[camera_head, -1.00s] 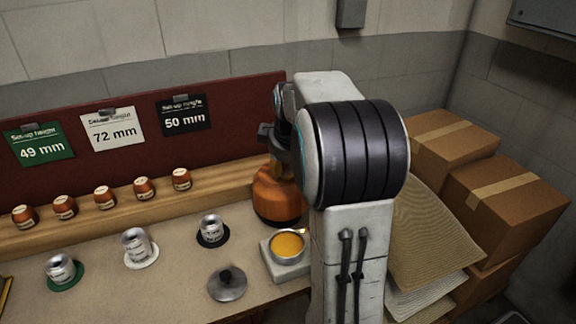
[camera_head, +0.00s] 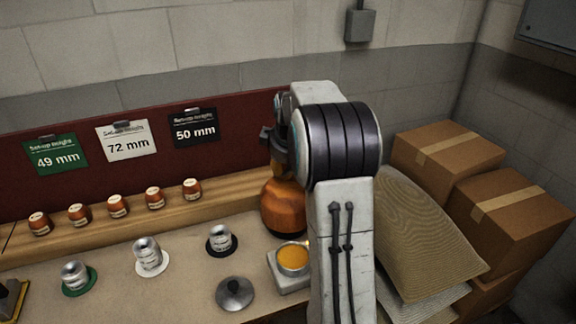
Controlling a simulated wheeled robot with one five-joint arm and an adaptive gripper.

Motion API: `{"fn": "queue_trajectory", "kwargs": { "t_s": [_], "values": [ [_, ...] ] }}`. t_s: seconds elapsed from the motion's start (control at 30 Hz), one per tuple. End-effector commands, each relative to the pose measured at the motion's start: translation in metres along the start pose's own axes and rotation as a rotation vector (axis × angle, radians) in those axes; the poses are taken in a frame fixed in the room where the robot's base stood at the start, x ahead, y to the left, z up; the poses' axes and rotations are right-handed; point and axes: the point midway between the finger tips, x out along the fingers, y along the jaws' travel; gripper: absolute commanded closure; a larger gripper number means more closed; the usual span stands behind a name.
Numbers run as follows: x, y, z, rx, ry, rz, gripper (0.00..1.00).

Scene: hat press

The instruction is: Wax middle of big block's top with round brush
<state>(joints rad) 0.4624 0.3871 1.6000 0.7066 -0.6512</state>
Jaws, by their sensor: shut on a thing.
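My gripper (camera_head: 278,139) is at the end of my arm, at the centre of the view, above the back of the bench and partly hidden by the arm's dark joint. What its jaws hold is hidden; I cannot make out a round brush. Just below it stands a rounded orange-brown wooden thing (camera_head: 283,207), perhaps a hat block; I cannot tell whether it is the big block, or whether anything touches its top. A pot of orange wax (camera_head: 293,257) sits on a pale square base (camera_head: 288,284) in front of it.
A loose lid (camera_head: 234,293) lies left of the wax pot. Silver cans stand on green, white and black discs on the bench (camera_head: 185,290). Several small brown jars line a wooden shelf (camera_head: 120,231). Boxes (camera_head: 447,150) and sacks (camera_head: 425,240) are piled at the right.

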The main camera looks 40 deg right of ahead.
Motion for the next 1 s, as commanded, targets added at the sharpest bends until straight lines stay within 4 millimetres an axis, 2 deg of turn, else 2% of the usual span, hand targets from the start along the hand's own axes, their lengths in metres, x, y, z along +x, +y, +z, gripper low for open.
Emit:
{"fn": "queue_trajectory", "kwargs": {
  "t_s": [0.33,0.8,1.0],
  "values": [
    [0.002,0.002,-0.005,0.0,0.001,0.0,1.0],
    [-0.01,-0.01,0.022,0.001,0.0,0.006,1.0],
    [-0.014,-0.013,0.028,0.0,-0.003,0.006,1.0]
  ]
}}
